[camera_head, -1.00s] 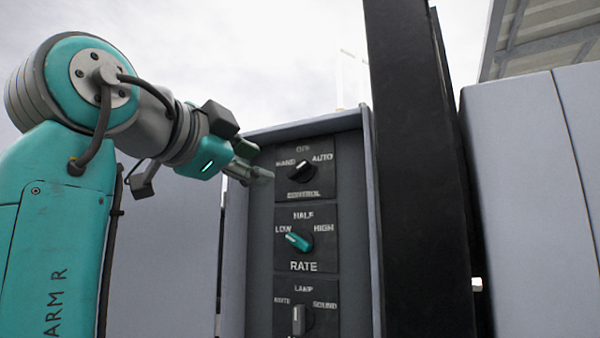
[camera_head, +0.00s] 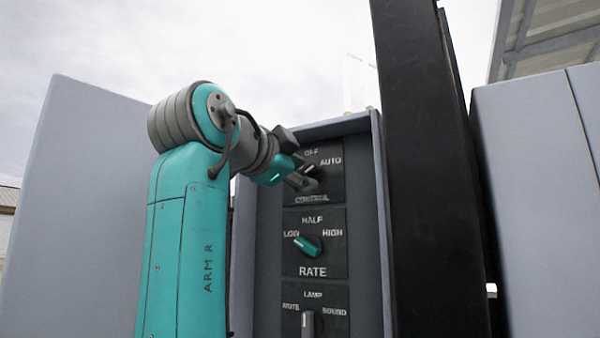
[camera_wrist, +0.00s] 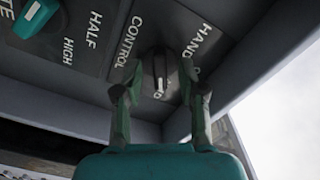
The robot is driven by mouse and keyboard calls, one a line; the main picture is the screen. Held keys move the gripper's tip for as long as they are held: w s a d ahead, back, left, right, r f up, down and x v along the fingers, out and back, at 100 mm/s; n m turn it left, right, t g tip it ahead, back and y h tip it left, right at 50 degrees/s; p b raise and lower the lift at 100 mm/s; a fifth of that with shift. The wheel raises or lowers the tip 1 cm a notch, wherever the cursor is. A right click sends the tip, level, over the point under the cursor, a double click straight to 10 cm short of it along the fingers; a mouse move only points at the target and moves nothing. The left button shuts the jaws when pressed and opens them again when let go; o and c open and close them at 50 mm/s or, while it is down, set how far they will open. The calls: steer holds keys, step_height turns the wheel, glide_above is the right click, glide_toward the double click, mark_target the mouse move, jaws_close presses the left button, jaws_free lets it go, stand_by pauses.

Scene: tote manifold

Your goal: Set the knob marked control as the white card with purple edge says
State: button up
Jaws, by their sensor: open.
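The control knob (camera_head: 312,169) is black with a white line, on the top plate of a grey recessed panel, with OFF, AUTO and CONTROL lettering around it. My gripper (camera_head: 303,182) is at this knob and hides part of it and the HAND label. In the wrist view the open fingers (camera_wrist: 160,86) stand on either side of the knob (camera_wrist: 157,66); I cannot tell whether they touch it. The knob's white line lies on the side away from the HAND label, appearing to face AUTO. No white card with purple edge is in view.
Below are the teal RATE knob (camera_head: 307,245), pointing to LOW, and a grey LAMP knob (camera_head: 308,323). The panel's side walls (camera_head: 380,220) stand out around the plates. A dark post (camera_head: 425,180) rises just right of the panel.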

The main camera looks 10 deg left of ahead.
steer(key=shift+w+d, duration=0.1)
steer(key=shift+w, duration=0.05)
jaws_close()
